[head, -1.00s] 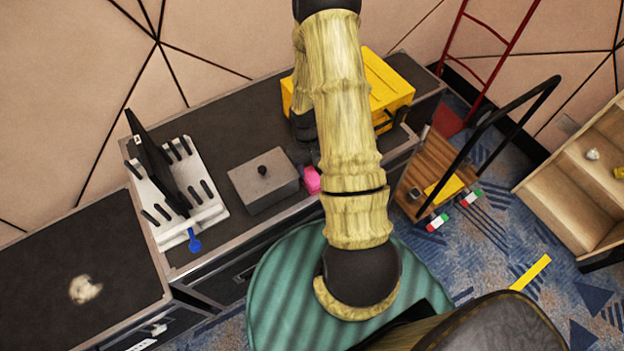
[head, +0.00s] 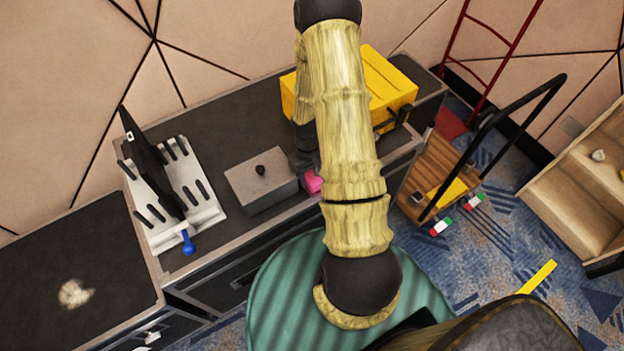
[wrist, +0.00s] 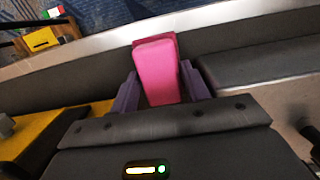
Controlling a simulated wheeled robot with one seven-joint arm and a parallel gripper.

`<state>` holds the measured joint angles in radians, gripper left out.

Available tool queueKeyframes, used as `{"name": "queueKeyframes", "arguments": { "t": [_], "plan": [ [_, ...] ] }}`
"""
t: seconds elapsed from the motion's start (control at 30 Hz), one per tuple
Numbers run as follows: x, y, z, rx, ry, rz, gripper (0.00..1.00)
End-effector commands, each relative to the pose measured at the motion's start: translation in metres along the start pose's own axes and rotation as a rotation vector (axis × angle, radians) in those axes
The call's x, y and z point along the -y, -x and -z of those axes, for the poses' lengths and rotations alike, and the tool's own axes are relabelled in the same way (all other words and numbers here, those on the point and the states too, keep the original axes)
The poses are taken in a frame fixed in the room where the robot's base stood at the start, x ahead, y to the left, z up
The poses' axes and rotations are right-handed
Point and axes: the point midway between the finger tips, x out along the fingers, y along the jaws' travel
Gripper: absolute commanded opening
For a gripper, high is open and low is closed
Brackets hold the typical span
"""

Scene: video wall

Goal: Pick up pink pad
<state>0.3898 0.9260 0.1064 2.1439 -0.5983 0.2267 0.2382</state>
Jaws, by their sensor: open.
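The pink pad (head: 314,182) is on the dark counter top near its front edge, between a grey box and my arm, which hides part of it. In the wrist view the pink pad (wrist: 158,70) stands between the two purple fingers of my gripper (wrist: 157,90). One finger is on each side of it, and the jaws are open. I cannot tell whether either finger touches the pad. In the head view my gripper is mostly hidden behind my arm.
A grey box (head: 262,183) with a black knob is left of the pad. A yellow case (head: 388,85) stands behind my arm. A white rack (head: 165,225) and blue object (head: 187,243) are further left. A wooden cart (head: 440,180) stands on the carpet at right.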

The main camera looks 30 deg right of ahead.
Motion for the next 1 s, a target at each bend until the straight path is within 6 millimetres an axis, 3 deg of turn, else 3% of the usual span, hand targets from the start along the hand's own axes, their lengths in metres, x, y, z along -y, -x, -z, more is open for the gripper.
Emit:
{"name": "queueKeyframes", "arguments": {
  "t": [0.03, 0.17, 0.57, 0.77, 1.0],
  "plan": [
    [0.000, 0.000, 0.000, 0.000, 0.000, 0.000, 0.44],
    [0.000, 0.000, 0.000, 0.000, 0.000, 0.000, 0.19],
    [0.000, 0.006, 0.000, -0.001, -0.001, 0.000, 0.18],
    [-0.001, 0.031, -0.003, -0.005, -0.002, -0.001, 0.18],
    [-0.001, 0.087, -0.010, -0.006, -0.004, -0.002, 0.18]
  ]
}}
